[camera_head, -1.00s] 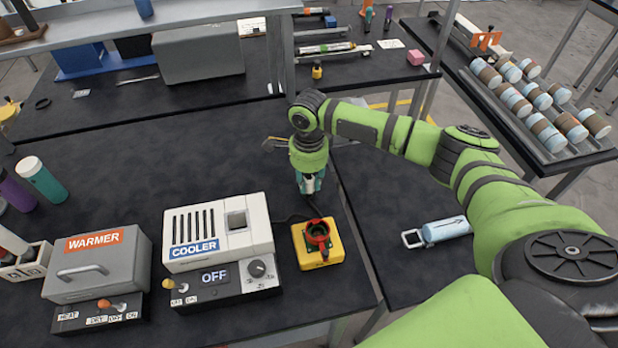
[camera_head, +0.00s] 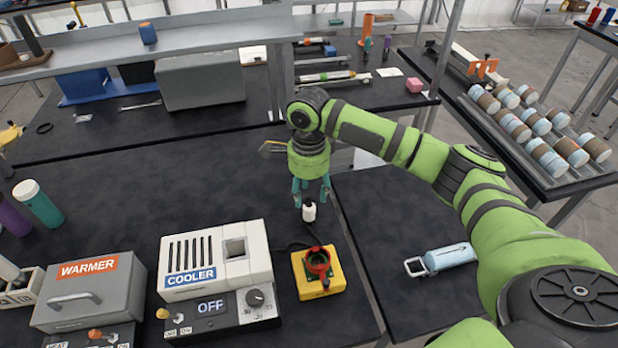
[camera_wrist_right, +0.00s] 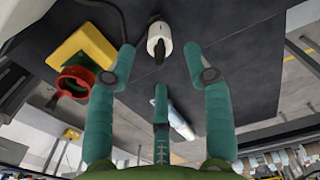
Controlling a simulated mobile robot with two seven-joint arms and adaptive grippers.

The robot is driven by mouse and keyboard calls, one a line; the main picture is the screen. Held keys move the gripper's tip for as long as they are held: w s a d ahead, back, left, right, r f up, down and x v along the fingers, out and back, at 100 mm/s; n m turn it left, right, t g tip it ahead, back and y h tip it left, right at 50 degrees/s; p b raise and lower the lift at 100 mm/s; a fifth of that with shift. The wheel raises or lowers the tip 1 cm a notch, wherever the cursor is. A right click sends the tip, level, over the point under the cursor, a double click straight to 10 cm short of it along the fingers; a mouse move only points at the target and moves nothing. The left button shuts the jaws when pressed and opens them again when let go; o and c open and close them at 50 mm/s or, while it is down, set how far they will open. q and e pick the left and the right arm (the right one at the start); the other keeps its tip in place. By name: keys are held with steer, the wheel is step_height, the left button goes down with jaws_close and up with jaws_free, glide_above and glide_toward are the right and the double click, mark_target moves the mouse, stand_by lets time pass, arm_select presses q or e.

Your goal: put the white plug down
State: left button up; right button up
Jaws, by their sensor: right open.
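The white plug (camera_head: 309,211) stands on the black table top, a little behind the yellow box, with a dark cable running near it. In the right wrist view the white plug (camera_wrist_right: 159,40) lies just beyond the fingertips, its dark end toward the camera. My right gripper (camera_head: 311,192) is open right above the plug, its teal fingers spread. In the right wrist view the right gripper (camera_wrist_right: 165,62) shows a clear gap, with nothing held between the fingers. My left gripper is not in view.
A yellow box with a red socket ring (camera_head: 318,270) stands in front of the plug. The cooler (camera_head: 216,255) and the warmer (camera_head: 85,290) are to its left. A light blue cylinder (camera_head: 450,257) lies on the right table.

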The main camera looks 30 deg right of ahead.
step_height(320, 180, up, 6)
steer(key=shift+f+b, duration=0.1)
steer(key=shift+b, duration=0.4)
